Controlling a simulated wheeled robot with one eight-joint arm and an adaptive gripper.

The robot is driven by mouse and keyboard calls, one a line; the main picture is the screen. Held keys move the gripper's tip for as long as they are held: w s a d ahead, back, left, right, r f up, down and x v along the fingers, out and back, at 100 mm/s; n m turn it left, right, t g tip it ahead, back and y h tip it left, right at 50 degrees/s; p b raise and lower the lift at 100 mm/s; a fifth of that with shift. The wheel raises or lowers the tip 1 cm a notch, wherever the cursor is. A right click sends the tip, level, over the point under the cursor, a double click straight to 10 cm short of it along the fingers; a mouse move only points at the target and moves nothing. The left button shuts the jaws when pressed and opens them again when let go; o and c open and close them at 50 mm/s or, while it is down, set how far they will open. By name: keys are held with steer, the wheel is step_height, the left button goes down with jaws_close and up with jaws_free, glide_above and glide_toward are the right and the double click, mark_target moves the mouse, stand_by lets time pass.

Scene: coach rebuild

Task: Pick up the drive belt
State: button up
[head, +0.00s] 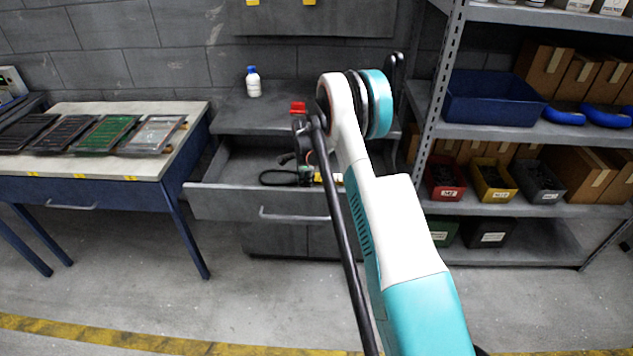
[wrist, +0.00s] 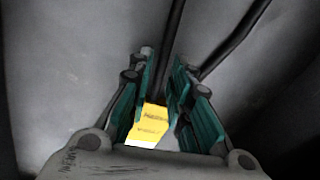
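The drive belt, a thin black loop (head: 279,178), lies in the open grey drawer (head: 250,203), toward its front. In the wrist view black strands cross the grey drawer floor, and one strand (wrist: 171,45) runs between my fingertips. My gripper (wrist: 164,60) points down into the drawer, with green finger pads on both sides of that strand. The fingers look parted, with a narrow gap around the strand. Whether a pad touches it is hard to tell. In the head view my arm hides part of the drawer and most of the gripper.
A yellow, lettered piece (wrist: 152,121) shows between my fingers. A red object (head: 298,107) and a white bottle with a blue cap (head: 253,84) stand on the cabinet top. A workbench (head: 85,170) is left, shelving (head: 500,208) right. The floor in front is clear.

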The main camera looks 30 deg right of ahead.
jaws_close()
steer(key=shift+r, duration=0.2)
